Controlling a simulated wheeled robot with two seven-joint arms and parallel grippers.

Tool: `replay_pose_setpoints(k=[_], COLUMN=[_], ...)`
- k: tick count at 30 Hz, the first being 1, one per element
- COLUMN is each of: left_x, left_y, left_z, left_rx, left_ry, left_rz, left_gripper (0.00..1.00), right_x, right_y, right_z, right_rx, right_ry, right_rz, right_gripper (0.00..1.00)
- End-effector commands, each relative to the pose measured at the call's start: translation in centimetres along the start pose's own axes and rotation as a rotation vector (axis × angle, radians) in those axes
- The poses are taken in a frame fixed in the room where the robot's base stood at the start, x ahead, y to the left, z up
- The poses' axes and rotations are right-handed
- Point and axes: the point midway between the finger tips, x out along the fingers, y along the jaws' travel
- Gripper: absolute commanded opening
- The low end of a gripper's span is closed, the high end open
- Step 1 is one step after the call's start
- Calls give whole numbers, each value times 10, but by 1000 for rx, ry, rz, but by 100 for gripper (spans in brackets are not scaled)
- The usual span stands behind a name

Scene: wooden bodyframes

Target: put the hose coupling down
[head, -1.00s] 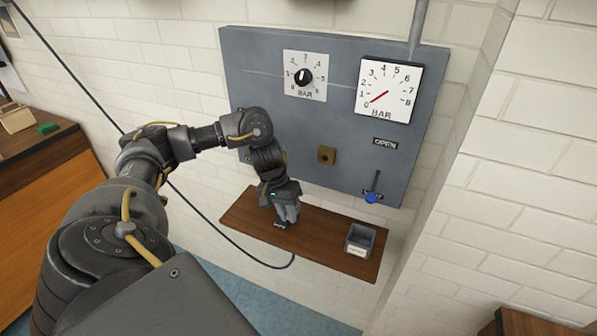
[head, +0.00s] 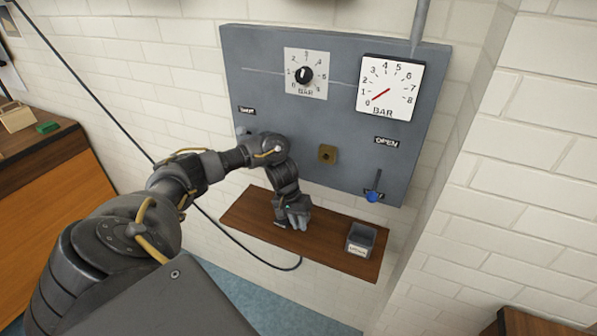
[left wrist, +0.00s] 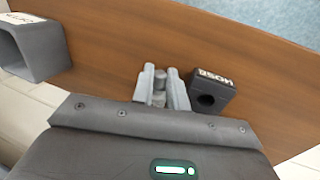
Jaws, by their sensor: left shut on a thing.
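My left gripper (head: 298,222) is low over the wooden shelf (head: 245,217) below the grey panel. In the left wrist view its two grey fingers (left wrist: 160,85) are shut on a small grey cylindrical piece, the hose coupling (left wrist: 159,97). In the head view the gripper hides the coupling. I cannot tell whether the coupling touches the shelf. A dark block marked HOSE (left wrist: 212,91), with a round hole in its side, sits on the shelf just right of the fingers in the left wrist view. My right gripper is not in view.
A small grey labelled bin (head: 361,240) stands at the shelf's right end.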

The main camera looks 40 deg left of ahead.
Motion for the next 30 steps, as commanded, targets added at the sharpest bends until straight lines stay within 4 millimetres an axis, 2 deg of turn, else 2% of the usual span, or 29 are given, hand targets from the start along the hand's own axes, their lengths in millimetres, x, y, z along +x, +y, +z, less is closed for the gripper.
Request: replay_pose_setpoints(k=[7,8,10,19,23,30], left_x=[2,3,2,0,-16,-70], left_y=[0,-1,-1,-1,-1,0], left_z=[0,0,0,0,-1,-1], left_rx=[0,1,1,0,2,2], left_ry=[0,0,0,1,3,5], left_rz=[0,0,0,-1,-1,-1], left_gripper=[0,16,24,24,24,24], right_x=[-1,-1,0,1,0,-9], right_y=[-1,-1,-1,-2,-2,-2], right_z=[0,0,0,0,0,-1], right_rx=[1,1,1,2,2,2], right_ry=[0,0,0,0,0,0], right_rz=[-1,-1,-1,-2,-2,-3], right_gripper=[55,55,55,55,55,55])
